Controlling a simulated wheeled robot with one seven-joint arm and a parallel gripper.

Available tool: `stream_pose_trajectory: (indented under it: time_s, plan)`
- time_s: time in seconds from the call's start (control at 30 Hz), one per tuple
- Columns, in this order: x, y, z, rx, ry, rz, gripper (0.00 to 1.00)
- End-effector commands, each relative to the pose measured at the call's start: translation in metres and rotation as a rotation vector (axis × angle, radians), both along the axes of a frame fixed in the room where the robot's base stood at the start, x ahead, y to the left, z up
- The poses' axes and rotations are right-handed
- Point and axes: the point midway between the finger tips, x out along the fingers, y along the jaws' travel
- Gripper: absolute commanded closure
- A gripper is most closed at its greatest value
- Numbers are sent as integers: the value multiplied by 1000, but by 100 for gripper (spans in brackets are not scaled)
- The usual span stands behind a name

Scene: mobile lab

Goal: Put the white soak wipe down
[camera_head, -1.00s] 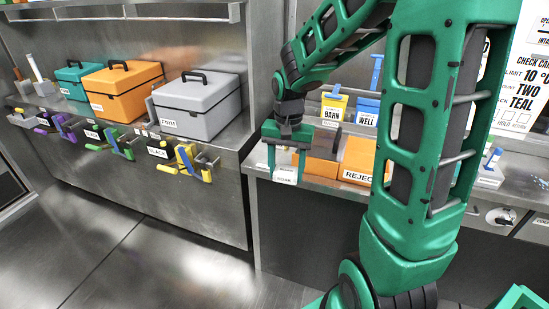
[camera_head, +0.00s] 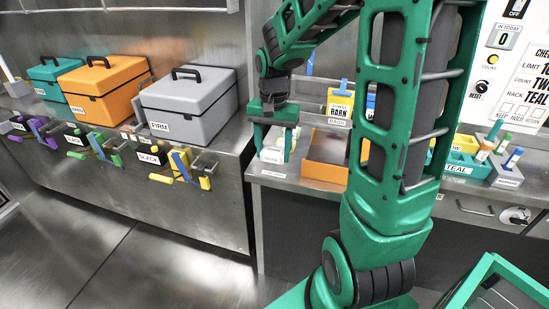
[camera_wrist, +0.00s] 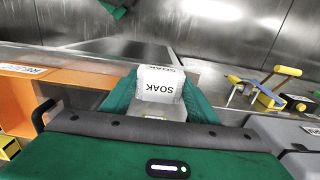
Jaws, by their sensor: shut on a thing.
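The white soak wipe (camera_wrist: 160,88), printed SOAK, sits between the two green fingers of my gripper (camera_head: 274,150). In the wrist view the fingers press on it from both sides. In the head view the wipe (camera_head: 272,156) shows low between the fingers, at the left end of the right-hand bench. It is close to the bench top; I cannot tell whether it touches. Its underside is hidden.
An orange reject tray (camera_head: 322,172) stands just right of my gripper. The floor (camera_head: 120,240) is clear.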

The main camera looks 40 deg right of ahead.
Motion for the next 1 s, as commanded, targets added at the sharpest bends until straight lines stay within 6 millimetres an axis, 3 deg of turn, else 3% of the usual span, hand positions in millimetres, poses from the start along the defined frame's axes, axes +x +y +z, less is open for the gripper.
stream_pose_trajectory:
  time_s: [0.2, 0.4, 0.67, 0.9, 1.0]
  plan:
    - [29, -37, -26, 1, 2, -17, 67]
    - [50, -58, -43, -1, 1, -18, 67]
    - [56, -64, -54, 0, 1, -17, 67]
    - [55, -64, -85, 2, 3, -16, 67]
    - [56, -64, -89, -1, -1, -16, 67]
